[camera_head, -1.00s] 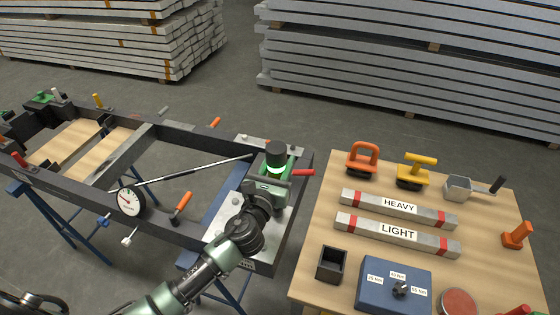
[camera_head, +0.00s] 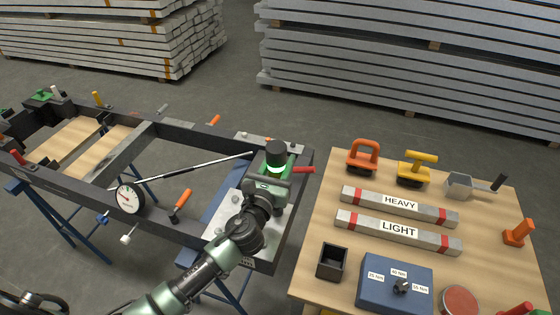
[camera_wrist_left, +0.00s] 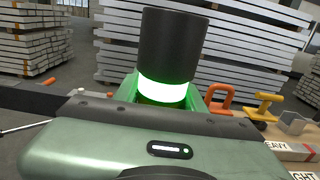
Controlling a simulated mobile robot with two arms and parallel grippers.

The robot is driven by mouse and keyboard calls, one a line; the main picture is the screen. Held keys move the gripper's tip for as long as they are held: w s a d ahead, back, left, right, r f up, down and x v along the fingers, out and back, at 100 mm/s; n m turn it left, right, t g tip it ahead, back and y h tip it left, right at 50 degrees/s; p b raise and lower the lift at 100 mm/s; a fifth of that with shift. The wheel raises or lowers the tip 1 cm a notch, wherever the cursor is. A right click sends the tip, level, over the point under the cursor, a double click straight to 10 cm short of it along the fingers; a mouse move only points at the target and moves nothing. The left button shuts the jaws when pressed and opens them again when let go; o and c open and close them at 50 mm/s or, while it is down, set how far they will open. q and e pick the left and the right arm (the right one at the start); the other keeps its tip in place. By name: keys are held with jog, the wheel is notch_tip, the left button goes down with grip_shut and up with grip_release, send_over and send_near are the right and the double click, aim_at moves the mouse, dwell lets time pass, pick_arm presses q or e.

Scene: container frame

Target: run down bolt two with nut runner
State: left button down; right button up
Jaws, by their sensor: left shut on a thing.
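The nut runner (camera_head: 276,154) is a black upright cylinder with a glowing green ring and green parts below. It stands over the light plate (camera_head: 226,215) at the frame's right corner. My left gripper (camera_head: 268,184) is shut on it; the black top and lit ring also show in the left wrist view (camera_wrist_left: 170,55). The fingertips and the tool's lower end are hidden by the gripper body, so I cannot see the bolt under it or whether the socket touches it. Small bolt heads show on the plate. My right gripper is not in view.
The dark frame (camera_head: 185,133) rests on blue trestles, with a round dial gauge (camera_head: 130,198) and orange-handled clamp (camera_head: 181,203). A red handle (camera_head: 303,170) sticks out beside the tool. The wooden table (camera_head: 480,205) at right holds a blue torque box (camera_head: 395,295), labelled bars and hand tools.

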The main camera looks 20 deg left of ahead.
pick_arm(q)
jog(key=shift+f, duration=0.3)
jog(key=shift+s+f+p, duration=0.1)
jog(key=shift+f+p, duration=0.05)
jog(key=shift+p, duration=0.15)
dwell(1.0)
